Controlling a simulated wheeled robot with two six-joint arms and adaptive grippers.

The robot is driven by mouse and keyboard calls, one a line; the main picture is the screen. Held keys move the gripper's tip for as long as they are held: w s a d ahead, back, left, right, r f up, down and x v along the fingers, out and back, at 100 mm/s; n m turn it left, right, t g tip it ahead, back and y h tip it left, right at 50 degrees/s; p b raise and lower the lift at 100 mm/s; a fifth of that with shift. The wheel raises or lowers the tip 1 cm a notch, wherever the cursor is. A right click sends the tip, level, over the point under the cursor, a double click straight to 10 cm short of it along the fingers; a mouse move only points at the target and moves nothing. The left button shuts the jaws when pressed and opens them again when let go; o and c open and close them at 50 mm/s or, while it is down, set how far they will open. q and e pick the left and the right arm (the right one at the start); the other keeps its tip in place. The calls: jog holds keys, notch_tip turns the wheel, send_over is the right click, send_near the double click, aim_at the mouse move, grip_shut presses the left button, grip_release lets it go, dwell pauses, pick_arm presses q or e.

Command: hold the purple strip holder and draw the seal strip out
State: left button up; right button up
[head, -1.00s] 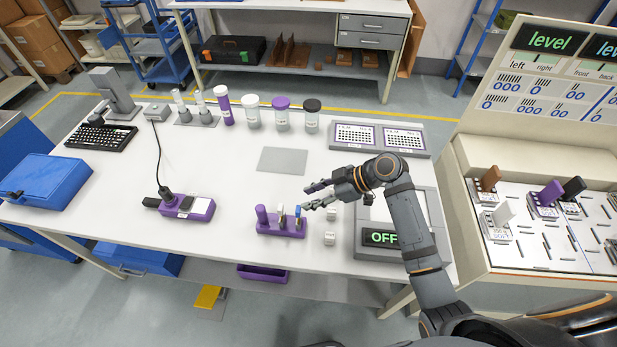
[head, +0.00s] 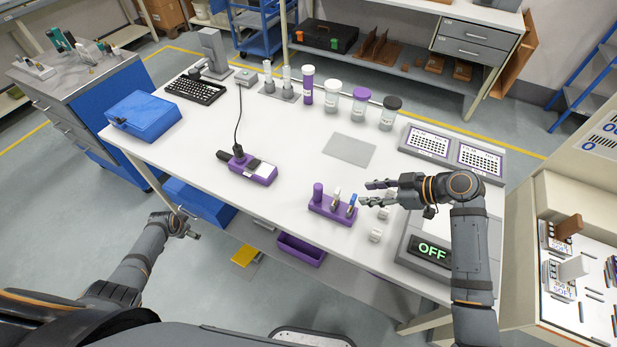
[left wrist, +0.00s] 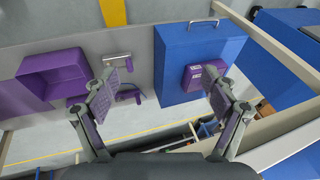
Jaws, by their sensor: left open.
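A purple holder block (head: 326,211) stands on the table, with a purple knob at its left end. A white-topped strip (head: 337,194) and a blue-topped strip (head: 351,200) stand upright in it; I cannot tell which is the seal strip. My right gripper (head: 366,193) is open just right of the holder, its fingers pointing left near the blue-topped strip. It holds nothing I can see. My left gripper (head: 194,235) is beyond the table's near left edge, away from the holder. In the left wrist view it is open and empty (left wrist: 162,95).
A purple device (head: 263,173) with a black cable lies left of the holder. Small white blocks (head: 376,235) and an "OFF" unit (head: 425,250) are to its right. A grey plate (head: 349,150) lies behind. A purple bin (head: 301,250) is below the table edge.

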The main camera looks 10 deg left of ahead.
pick_arm(q)
jog(key=w+a+r+m+t, duration=0.1)
jog(key=w+a+r, duration=0.2)
jog(key=w+r, duration=0.4)
jog(key=w+a+r+m+t, duration=0.1)
jog(key=w+a+r, duration=0.3)
jog(key=r, duration=0.6)
jog(key=w+d+m, duration=0.1)
jog(key=d, duration=0.2)
jog(key=w+d+m+h, duration=0.1)
jog(key=d, duration=0.2)
jog(key=w+d+g+h, duration=0.1)
jog(key=d, duration=0.3)
jog(key=shift+w+r+m, duration=0.1)
jog(key=shift+r+m, duration=0.25)
jog(key=shift+m, duration=0.05)
jog(key=w+d+r+m+g+h, duration=0.1)
jog(key=w+d+r+m, duration=0.15)
jog(key=d, duration=0.45)
jog(key=w+d+r+m+h, duration=0.1)
jog(key=d+r+m+h, duration=0.2)
jog(key=d, duration=0.5)
jog(key=m+g, duration=0.5)
jog(key=m, duration=0.2)
send_near(322, 200)
jog(key=shift+h, duration=0.4)
jog(key=x, duration=0.9)
jog(key=shift+s+a+f, duration=0.15)
jog(key=shift+a+f, duration=0.05)
jog(key=shift+f, duration=0.2)
